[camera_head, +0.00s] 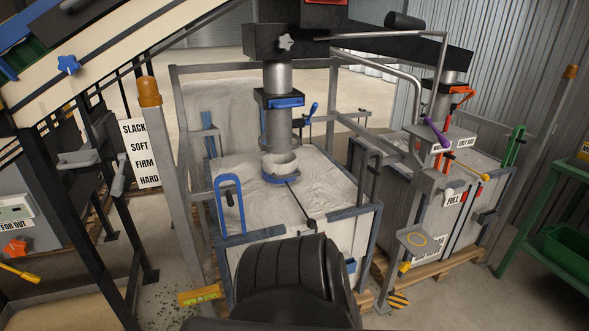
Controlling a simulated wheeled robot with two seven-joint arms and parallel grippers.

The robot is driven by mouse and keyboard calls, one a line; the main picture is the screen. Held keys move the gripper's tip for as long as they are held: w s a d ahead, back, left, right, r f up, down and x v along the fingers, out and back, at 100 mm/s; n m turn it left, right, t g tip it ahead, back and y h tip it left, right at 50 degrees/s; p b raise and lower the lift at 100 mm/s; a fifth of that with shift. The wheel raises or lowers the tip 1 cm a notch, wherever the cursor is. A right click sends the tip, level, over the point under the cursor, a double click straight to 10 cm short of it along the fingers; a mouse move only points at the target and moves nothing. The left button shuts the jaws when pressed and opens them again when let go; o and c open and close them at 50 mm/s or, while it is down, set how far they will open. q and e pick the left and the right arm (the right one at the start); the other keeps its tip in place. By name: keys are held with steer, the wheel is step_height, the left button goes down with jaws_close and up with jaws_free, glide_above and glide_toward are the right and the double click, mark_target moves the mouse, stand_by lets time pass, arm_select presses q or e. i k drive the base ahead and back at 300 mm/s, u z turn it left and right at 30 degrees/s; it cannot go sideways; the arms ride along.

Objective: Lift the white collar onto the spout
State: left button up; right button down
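A pale, whitish collar (282,164) stands open at the top of the white bag, in the middle of the head view. A blue clamp (286,102) sits on the spout above. Neither of my grippers shows in the view.
The white bag (246,186) fills a grey-framed bin with a blue hoop (230,193) at its front left. A second framed bin with a purple-handled lever (436,132) stands right. A slanted conveyor (110,45) crosses the upper left. A green rack (543,210) stands far right.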

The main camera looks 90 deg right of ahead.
mark_target(276, 169)
steer(key=z, duration=1.1)
steer(key=i, duration=0.95)
steer(key=z, duration=1.05)
